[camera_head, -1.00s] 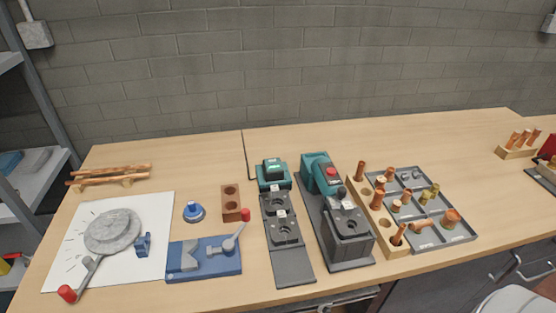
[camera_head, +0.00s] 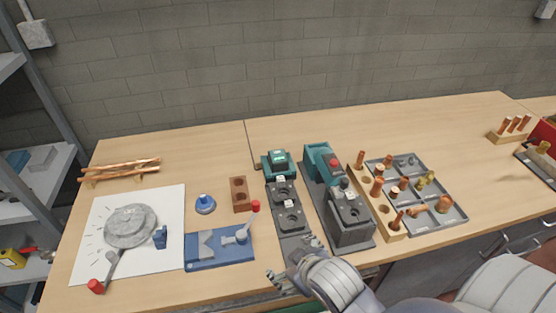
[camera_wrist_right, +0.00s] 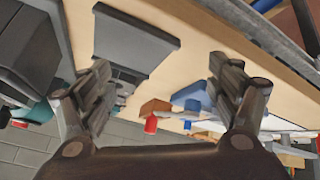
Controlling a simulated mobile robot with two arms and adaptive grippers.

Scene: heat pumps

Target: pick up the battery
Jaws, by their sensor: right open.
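A teal and black block (camera_head: 277,162), which looks like the battery, sits at the back end of a dark grey base (camera_head: 288,208) with black sockets in the head view. I cannot tell for certain that it is the battery. My right gripper (camera_head: 294,262) has come in from the bottom right, over the front end of that base, well short of the block. In the right wrist view my right gripper (camera_wrist_right: 165,88) is open, with nothing between its fingers; the grey base (camera_wrist_right: 137,38) shows beyond it, tilted. My left gripper is not in view.
A teal and grey machine (camera_head: 322,165) with a red button stands right of the base. Further right are a wooden peg holder (camera_head: 390,231) and a grey tray (camera_head: 455,213). On the left are a blue lever fixture (camera_head: 220,258) and a brown block (camera_head: 240,195). The back of the table is clear.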

